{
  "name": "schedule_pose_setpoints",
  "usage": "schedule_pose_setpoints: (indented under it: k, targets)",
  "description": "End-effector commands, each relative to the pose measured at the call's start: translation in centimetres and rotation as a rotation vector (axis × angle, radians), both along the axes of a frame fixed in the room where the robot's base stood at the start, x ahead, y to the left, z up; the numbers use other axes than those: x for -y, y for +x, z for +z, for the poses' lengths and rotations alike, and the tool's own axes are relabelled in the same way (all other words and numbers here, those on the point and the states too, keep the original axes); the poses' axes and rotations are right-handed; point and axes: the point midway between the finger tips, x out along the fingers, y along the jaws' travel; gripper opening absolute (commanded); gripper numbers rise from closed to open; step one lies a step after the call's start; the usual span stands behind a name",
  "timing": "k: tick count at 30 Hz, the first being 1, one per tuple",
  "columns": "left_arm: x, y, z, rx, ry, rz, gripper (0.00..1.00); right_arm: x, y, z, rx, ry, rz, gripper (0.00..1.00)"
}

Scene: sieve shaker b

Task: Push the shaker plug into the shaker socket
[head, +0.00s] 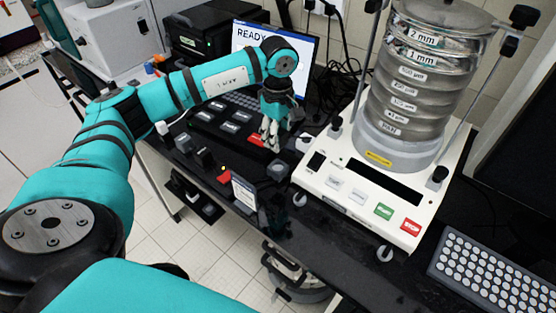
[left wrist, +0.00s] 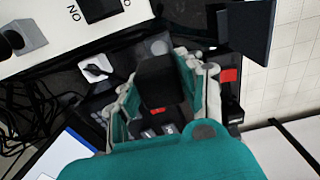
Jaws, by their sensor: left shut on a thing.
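My left gripper (head: 269,140) points down over the dark panel, to the left of the shaker. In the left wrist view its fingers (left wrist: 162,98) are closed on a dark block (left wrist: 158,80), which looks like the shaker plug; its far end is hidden. A small white housing (head: 305,142) with a dark part stands beside the shaker's left edge. It also shows in the left wrist view (left wrist: 96,68), apart from the held block; I cannot tell whether it is the shaker socket. The sieve shaker (head: 350,197) stands at right with its sieve stack. My right gripper is not in view.
A screen reading READY (head: 305,50) stands behind the gripper, with black cables to its right. The dark panel holds several labelled parts and a red piece (head: 223,176). A small upright card (head: 244,192) is near the front edge. A keyboard (head: 495,275) lies at right.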

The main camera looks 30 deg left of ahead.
Motion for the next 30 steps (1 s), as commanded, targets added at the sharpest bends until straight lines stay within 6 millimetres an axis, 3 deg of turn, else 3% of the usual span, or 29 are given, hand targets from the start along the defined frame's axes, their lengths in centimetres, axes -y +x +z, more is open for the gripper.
schedule_pose_setpoints:
  k: [8,14,21,25,30]
  targets:
    - [1.0,-0.5,-0.1,0.002,0.000,-0.079,0.00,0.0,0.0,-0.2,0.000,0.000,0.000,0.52]
    - [6.0,-4.1,-0.3,0.007,0.001,-0.517,0.00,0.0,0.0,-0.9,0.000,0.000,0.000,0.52]
    - [11.8,-11.5,-0.6,0.004,0.003,-1.205,0.00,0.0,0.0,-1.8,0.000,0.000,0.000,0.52]
    - [13.1,-14.0,-0.6,0.002,0.002,-1.423,0.00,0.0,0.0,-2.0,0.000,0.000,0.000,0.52]
    - [13.4,-14.9,-0.5,0.000,0.000,-1.500,0.00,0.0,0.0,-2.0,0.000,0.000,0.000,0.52]
